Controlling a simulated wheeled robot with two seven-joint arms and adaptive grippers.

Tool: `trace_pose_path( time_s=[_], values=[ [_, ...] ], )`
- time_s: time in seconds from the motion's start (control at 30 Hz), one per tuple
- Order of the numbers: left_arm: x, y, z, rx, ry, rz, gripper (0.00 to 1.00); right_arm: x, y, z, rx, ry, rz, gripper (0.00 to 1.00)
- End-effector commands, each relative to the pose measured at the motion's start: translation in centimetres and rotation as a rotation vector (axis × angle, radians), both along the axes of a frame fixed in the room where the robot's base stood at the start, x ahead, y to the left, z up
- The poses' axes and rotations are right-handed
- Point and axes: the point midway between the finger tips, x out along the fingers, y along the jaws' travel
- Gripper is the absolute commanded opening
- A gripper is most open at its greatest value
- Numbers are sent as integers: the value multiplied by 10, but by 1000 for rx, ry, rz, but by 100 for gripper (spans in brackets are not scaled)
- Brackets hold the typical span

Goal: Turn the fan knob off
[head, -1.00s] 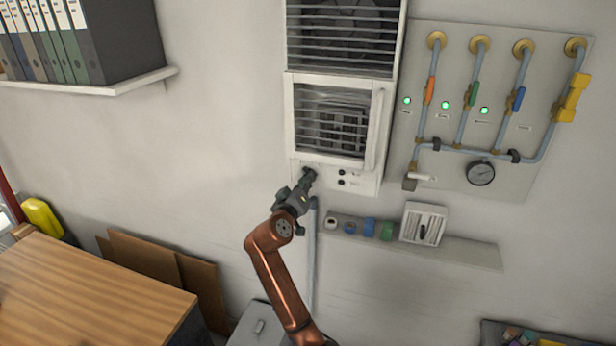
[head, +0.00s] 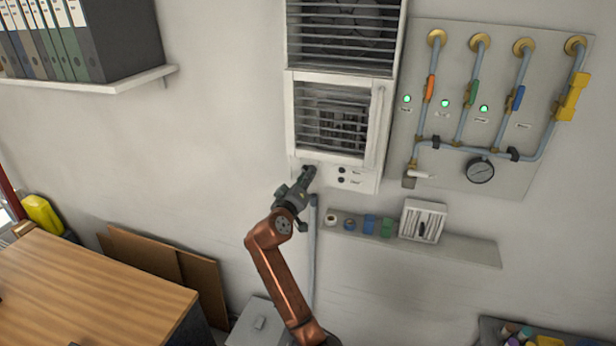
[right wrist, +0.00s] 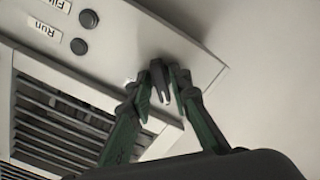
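The fan unit (head: 335,120) is a white louvred box on the wall. Its lower panel (head: 362,182) carries two small dark buttons and a dark knob. The fan knob (right wrist: 158,78) shows in the right wrist view as a dark pointed piece on the pale panel. My right gripper (head: 308,174) is at the panel's lower left corner and hides most of the knob in the head view. In the right wrist view the fingers of my right gripper (right wrist: 160,88) sit close on both sides of the knob and appear closed on it. My left gripper is not in view.
Two dark buttons (right wrist: 84,32) with labels lie beside the knob. A wall shelf (head: 460,248) with small jars and a white box is below right. A pipe board (head: 500,150) with valves and a gauge hangs at right. A wooden table (head: 90,295) stands at lower left.

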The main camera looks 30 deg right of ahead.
Motion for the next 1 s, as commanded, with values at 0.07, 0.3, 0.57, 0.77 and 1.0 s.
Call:
trace_pose_path(
  time_s=[0.07, 0.3, 0.57, 0.77, 1.0],
  values=[
    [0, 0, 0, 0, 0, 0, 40, 0, -1, -1, 2, 2, -1, 25],
    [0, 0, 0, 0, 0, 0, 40, 0, -1, -2, 3, 3, -3, 28],
    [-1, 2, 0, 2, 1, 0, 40, -12, 14, -4, 5, 5, 0, 28],
    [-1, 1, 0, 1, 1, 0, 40, -39, 45, -4, 6, 3, 1, 28],
    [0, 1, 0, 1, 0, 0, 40, -66, 78, -3, 4, 2, -1, 28]
  ],
)
